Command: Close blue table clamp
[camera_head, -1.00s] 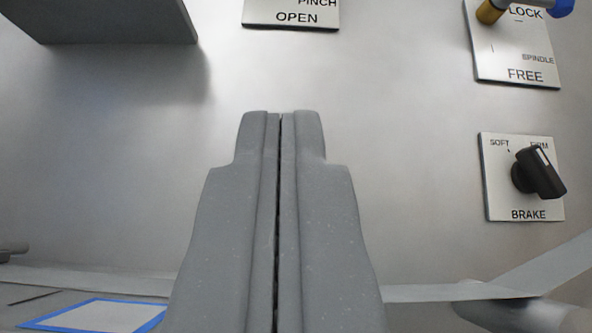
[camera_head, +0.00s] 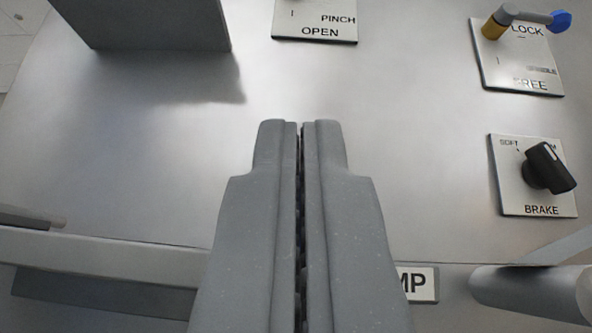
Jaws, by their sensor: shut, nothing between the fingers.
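My gripper (camera_head: 300,124) is shut and empty, in the lower middle of the view, pointing at the metal panel. A blue-tipped lever (camera_head: 535,17) with a brass-coloured pivot sits on the LOCK / FREE plate (camera_head: 518,60) at the upper right. The blue table clamp cannot be made out for certain. A white label (camera_head: 422,284) ending in "MP" is partly hidden behind my gripper. A plate reading PINCH and OPEN (camera_head: 315,22) is cut off at the top edge.
A black knob (camera_head: 548,168) sits on the BRAKE plate (camera_head: 520,203) at the right. A grey box-like block (camera_head: 150,25) juts out at the upper left. A grey rail (camera_head: 100,258) crosses the lower left, and a grey cylinder (camera_head: 525,292) is at the lower right.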

